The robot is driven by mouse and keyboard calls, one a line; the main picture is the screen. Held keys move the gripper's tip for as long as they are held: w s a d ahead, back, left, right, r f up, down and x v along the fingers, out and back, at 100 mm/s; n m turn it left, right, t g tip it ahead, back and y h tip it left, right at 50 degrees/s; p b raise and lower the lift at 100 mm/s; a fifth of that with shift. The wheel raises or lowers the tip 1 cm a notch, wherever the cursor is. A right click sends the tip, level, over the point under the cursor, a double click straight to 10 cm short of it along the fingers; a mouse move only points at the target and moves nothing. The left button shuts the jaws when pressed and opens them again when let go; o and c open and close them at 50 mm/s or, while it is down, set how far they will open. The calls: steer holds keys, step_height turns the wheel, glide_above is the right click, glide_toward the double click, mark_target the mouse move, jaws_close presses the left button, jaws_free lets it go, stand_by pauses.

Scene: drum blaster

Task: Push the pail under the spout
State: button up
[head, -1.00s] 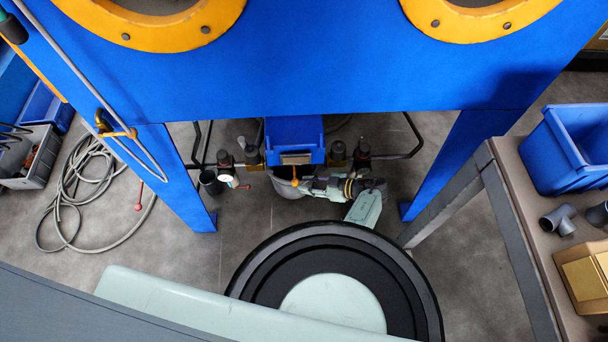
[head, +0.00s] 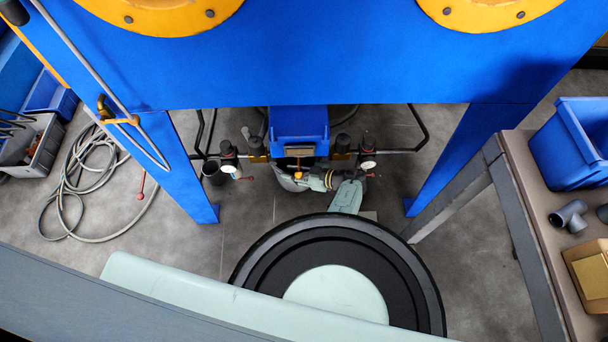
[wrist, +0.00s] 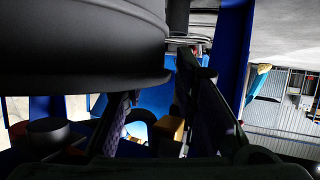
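The grey pail (head: 289,183) is on the floor under the blue machine in the head view, mostly hidden beneath the blue box-like housing (head: 299,123) and behind my arm. A large dark rounded body, which looks like the pail (wrist: 85,45), fills the upper left of the wrist view, very close. My gripper (head: 301,180) is low beside the pail in the head view, its fingers too small to make out there. In the wrist view my gripper (wrist: 155,100) shows two fingers apart with nothing held between them. I cannot tell whether it touches the pail. The spout's opening is not clearly visible.
The machine's blue legs (head: 185,170) stand on both sides. Dark pipes with valves and gauges (head: 228,160) run beside the housing. A bench (head: 520,185) with a blue bin (head: 575,150) is at right. A coiled hose (head: 75,190) lies on the floor at left.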

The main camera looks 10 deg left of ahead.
steer(key=shift+x, duration=1.05)
steer(key=shift+c, duration=0.3)
jaws_close()
